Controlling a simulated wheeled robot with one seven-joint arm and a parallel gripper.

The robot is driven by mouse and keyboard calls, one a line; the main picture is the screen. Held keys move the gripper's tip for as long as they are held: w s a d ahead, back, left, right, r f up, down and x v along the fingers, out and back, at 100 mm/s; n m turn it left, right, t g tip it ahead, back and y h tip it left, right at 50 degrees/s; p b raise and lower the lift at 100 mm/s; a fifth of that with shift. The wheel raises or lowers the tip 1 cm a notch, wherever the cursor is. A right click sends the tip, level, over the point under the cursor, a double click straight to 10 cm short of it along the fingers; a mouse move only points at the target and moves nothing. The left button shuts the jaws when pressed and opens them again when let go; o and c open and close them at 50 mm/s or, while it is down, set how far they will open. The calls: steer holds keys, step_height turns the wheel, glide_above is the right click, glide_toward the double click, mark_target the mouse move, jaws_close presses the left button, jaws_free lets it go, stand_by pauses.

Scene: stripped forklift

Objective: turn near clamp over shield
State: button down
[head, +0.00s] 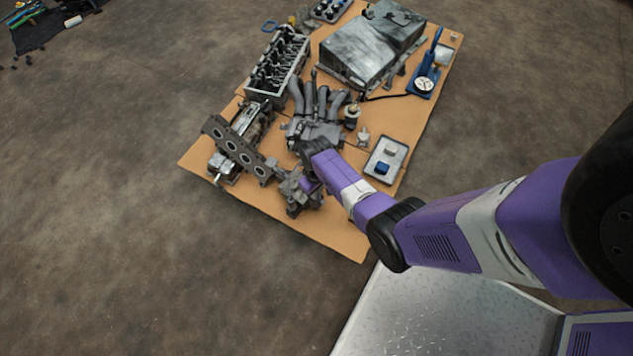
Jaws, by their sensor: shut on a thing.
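My purple arm reaches from the right over the cardboard sheet. My gripper (309,185) is at the small dark metal assembly (297,197) near the sheet's front edge. It is shut on a small part there, which the gripper and wrist mostly hide. I cannot make out the clamp or the shield as separate parts at this size. A grey manifold with curved pipes (318,105) lies just behind the gripper.
A flat plate with round holes (238,147) lies left of the gripper. A cylinder block (277,68), a large metal box (361,50), a small tray (386,158) and a blue gauge tool (428,75) share the cardboard (340,228).

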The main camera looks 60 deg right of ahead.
steer(key=shift+n, duration=0.7)
steer(key=c, duration=1.5)
jaws_free()
step_height(320, 180, up, 8)
steer(key=p, duration=0.4)
steer(key=shift+f, duration=0.1)
